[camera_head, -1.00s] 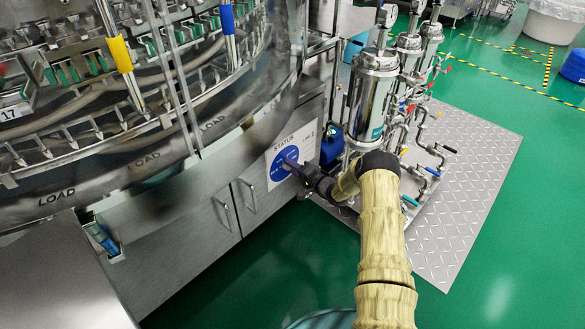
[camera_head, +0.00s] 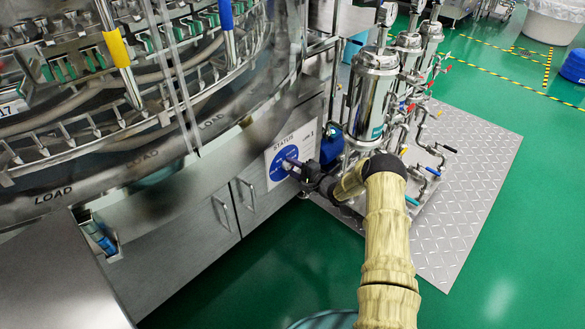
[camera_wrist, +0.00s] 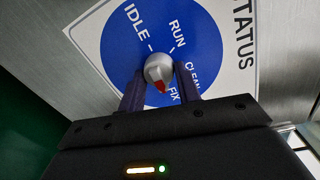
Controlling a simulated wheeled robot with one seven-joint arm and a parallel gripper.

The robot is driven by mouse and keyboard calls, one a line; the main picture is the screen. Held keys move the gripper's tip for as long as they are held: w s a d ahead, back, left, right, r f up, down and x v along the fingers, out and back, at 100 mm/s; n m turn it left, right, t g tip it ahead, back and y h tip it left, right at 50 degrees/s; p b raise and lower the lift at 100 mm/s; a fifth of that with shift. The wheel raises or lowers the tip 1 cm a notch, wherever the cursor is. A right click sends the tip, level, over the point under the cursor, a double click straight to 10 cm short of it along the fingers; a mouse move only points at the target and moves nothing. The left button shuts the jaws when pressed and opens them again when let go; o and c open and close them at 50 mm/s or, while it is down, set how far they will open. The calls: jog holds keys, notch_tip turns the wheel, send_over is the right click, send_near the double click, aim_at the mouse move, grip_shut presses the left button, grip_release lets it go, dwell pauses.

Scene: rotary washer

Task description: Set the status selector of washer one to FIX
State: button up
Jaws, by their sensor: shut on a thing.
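The status selector is a silver knob (camera_wrist: 157,68) with a red pointer mark, on a round blue dial (camera_wrist: 118,58) lettered IDLE, RUN, CLEAN and FIX. In the wrist view the red mark points down, close to the FIX lettering (camera_wrist: 174,95) and slightly to its left. My gripper (camera_wrist: 159,73) is shut on the knob, with one dark finger on each side. In the head view my gripper (camera_head: 298,169) reaches the blue dial (camera_head: 277,171) on the white STATUS plate (camera_head: 268,157); the knob is hard to make out there.
The washer's steel cabinet (camera_head: 185,218) with door handles is left of the dial. Steel filter housings (camera_head: 370,100) with pipes and valves stand close to the right of my arm on a diamond-plate base (camera_head: 465,205). Green floor (camera_head: 300,265) is clear in front.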

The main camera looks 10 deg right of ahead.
jog(key=o, duration=1)
jog(key=p+v, duration=0.6)
jog(key=v, duration=1.1)
jog(key=shift+s+d+f, duration=0.1)
jog(key=shift+s+d, duration=0.05)
jog(key=shift+d, duration=0.05)
